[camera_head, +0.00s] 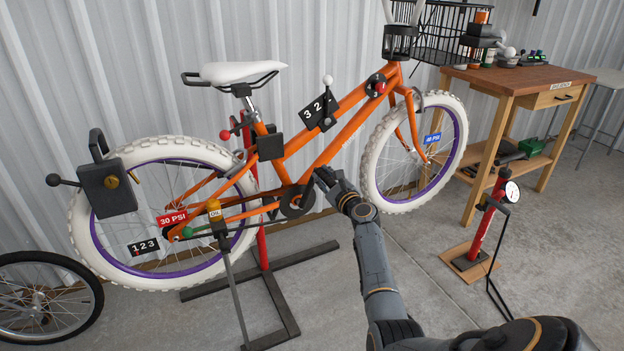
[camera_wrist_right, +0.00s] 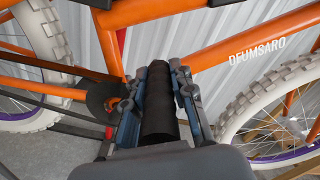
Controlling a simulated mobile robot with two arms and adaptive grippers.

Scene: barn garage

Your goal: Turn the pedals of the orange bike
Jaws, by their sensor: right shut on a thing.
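The orange bike (camera_head: 345,128) is held off the floor on a red and black stand (camera_head: 262,235). It has white tyres, purple rims and a white saddle. Its dark crank (camera_head: 297,201) sits low in the middle of the frame. My right gripper (camera_head: 325,178) is beside the crank. In the right wrist view the gripper (camera_wrist_right: 158,100) is shut around a black, cylinder-like pedal (camera_wrist_right: 158,115), with one finger on each side. The orange frame and the dark chainring (camera_wrist_right: 103,98) show behind it. The left gripper is not in view.
A wooden workbench (camera_head: 545,75) stands at the right with tools on it. A red floor pump (camera_head: 487,222) stands in front of it. A loose wheel (camera_head: 40,300) is at the lower left. A grey box (camera_head: 107,188) hangs at the rear wheel.

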